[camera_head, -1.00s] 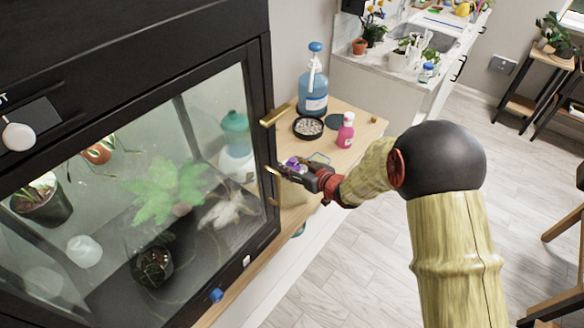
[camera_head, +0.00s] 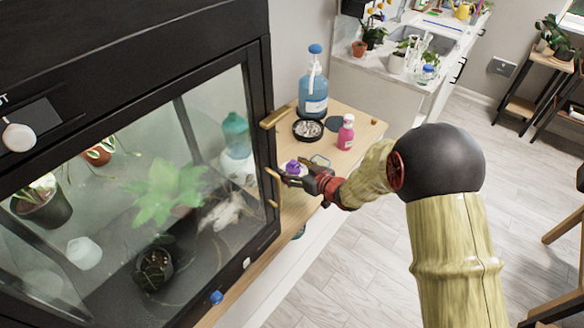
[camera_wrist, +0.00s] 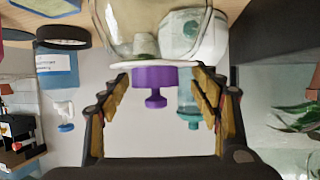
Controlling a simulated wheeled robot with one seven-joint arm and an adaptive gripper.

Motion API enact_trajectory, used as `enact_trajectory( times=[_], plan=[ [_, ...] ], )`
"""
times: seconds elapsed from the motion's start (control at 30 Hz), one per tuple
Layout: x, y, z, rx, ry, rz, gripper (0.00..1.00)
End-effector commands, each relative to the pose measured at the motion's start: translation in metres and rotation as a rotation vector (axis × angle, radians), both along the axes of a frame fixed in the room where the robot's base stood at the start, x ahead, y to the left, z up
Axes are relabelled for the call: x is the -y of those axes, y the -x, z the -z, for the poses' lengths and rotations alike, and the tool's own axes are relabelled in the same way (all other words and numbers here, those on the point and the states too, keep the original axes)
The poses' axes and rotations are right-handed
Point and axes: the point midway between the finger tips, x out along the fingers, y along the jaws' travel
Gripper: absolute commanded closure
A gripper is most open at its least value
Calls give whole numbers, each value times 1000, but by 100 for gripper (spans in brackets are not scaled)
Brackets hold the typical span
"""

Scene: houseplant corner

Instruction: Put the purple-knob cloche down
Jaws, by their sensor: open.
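The purple-knob cloche (camera_wrist: 155,82) is a clear glass dome with a purple knob. In the wrist view its knob is between my fingers, with gaps on both sides, and the dome extends to the top edge. In the head view the purple knob (camera_head: 292,167) shows at my fingertips, above the wooden shelf beside the glass cabinet. My gripper (camera_head: 300,176) is open around the knob, and its yellow-padded fingers also show in the wrist view (camera_wrist: 164,90). The cloche's base is cut off or hidden, so its contact with the shelf cannot be clearly seen.
The glass cabinet (camera_head: 262,85) with brass handles (camera_head: 274,118) stands close on the left. Behind the gripper on the wooden shelf (camera_head: 350,157) are a black dish of pale pellets (camera_head: 308,130), a pink bottle (camera_head: 346,132) and a large blue bottle (camera_head: 313,90).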

Motion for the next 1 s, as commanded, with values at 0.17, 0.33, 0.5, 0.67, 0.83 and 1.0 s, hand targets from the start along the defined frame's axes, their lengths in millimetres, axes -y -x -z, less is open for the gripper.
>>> enact_trajectory(
  times=[0.17, 0.33, 0.5, 0.67, 0.83, 1.0],
  plan=[
    [6, 6, -7, 0, 0, 1, 37],
    [24, 28, -20, 0, -1, 4, 37],
    [45, 53, -34, 1, 0, 3, 37],
    [60, 73, -43, 0, 0, 2, 37],
    [68, 84, -48, 0, 0, 1, 37],
    [70, 87, -48, -1, 1, 0, 37]
  ],
)
